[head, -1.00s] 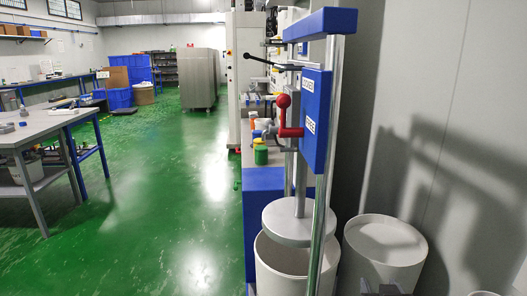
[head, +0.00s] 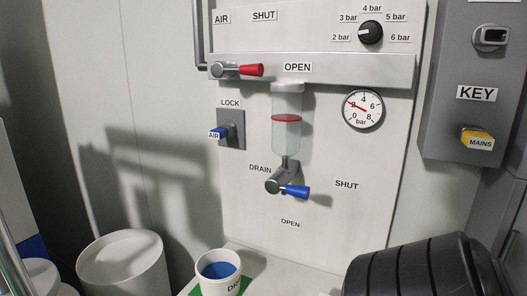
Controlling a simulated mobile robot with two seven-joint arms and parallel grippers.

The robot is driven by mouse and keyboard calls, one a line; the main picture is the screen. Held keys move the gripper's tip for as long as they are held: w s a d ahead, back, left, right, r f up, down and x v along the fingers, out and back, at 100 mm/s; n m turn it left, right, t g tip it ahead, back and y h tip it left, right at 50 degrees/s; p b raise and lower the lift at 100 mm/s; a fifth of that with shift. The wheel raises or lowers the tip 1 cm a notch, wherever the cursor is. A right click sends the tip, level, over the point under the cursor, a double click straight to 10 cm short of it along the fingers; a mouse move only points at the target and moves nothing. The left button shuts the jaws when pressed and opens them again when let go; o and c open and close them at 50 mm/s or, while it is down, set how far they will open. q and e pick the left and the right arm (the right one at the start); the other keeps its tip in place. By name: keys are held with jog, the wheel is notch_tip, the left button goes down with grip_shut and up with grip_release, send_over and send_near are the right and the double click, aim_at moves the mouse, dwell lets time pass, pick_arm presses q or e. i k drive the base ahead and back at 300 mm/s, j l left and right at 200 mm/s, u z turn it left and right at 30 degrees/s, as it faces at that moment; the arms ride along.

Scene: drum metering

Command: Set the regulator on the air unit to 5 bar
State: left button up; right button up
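The air unit is a pale wall panel (head: 240,180). Its regulator is a round black knob (head: 371,33) at the upper right, ringed by labels from 2 bar to 6 bar. The knob's pale mark seems to lie on its left side, toward the 2 bar label (head: 341,38). The 5 bar label (head: 396,17) is at the knob's upper right. The round gauge (head: 362,110) below has a red needle pointing left and slightly up, near 2. Neither gripper is in view, and nothing covers the knob.
The red air handle (head: 252,70) points right toward OPEN. The blue drain handle (head: 295,191) points toward SHUT. A blue AIR lock (head: 217,134) is at left. A grey key box (head: 468,125) stands right. A white cup (head: 219,272) and black ribbed body (head: 425,268) are below.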

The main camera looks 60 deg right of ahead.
aim_at(370, 32)
jog(key=z, duration=2.1)
